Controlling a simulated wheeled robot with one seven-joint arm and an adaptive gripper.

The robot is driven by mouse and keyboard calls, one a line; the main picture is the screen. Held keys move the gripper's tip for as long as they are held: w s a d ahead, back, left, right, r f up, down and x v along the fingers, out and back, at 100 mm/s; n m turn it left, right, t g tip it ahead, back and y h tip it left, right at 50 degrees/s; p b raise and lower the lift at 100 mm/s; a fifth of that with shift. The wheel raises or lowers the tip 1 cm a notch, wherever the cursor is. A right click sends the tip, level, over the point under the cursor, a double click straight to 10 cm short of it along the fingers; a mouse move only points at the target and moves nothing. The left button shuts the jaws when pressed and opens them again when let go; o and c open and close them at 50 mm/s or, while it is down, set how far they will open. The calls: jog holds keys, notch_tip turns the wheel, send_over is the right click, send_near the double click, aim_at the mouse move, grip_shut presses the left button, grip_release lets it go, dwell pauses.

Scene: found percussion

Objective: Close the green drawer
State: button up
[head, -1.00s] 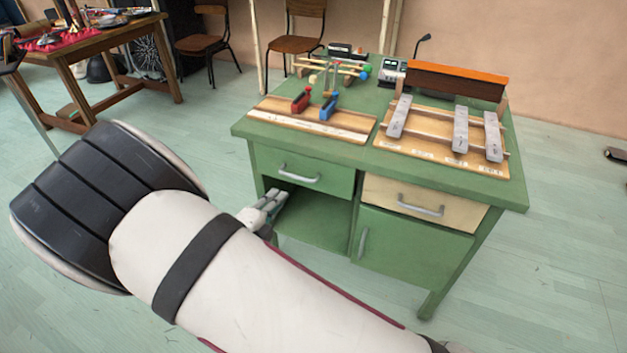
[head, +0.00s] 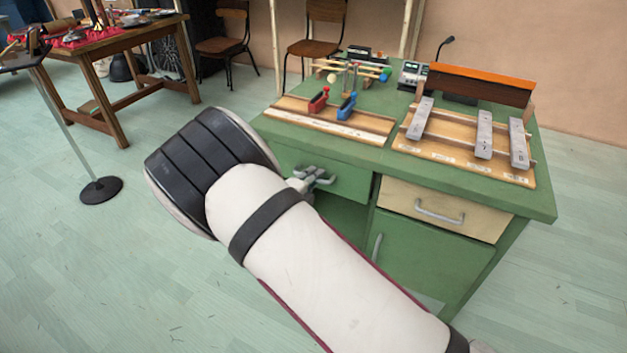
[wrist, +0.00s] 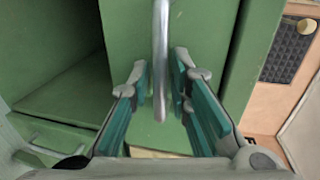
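The green drawer (head: 347,184) is at the upper left of the green desk's front, with a grey bar handle. In the head view its front looks about level with the cream drawer beside it; I cannot tell whether it stands slightly out. My gripper (head: 318,179) is at this handle, partly hidden behind my arm. In the wrist view, the handle (wrist: 160,45) runs between the two teal-padded fingers of my gripper (wrist: 160,76). The fingers are apart, with a narrow gap on each side of the bar. My arm hides the drawer's lower left part.
A cream drawer (head: 440,212) and a green cupboard door (head: 415,255) are on the desk's right. Under the green drawer is an open compartment (wrist: 60,85). A round-based stand (head: 101,190) is left, with clear floor between.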

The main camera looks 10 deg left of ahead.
jog(key=shift+w, duration=0.1)
grip_shut()
jog(key=shift+w+d+p, duration=0.25)
jog(key=shift+w+p, duration=0.05)
jog(key=shift+w, duration=0.35)
grip_release()
jog(key=v, duration=1.2)
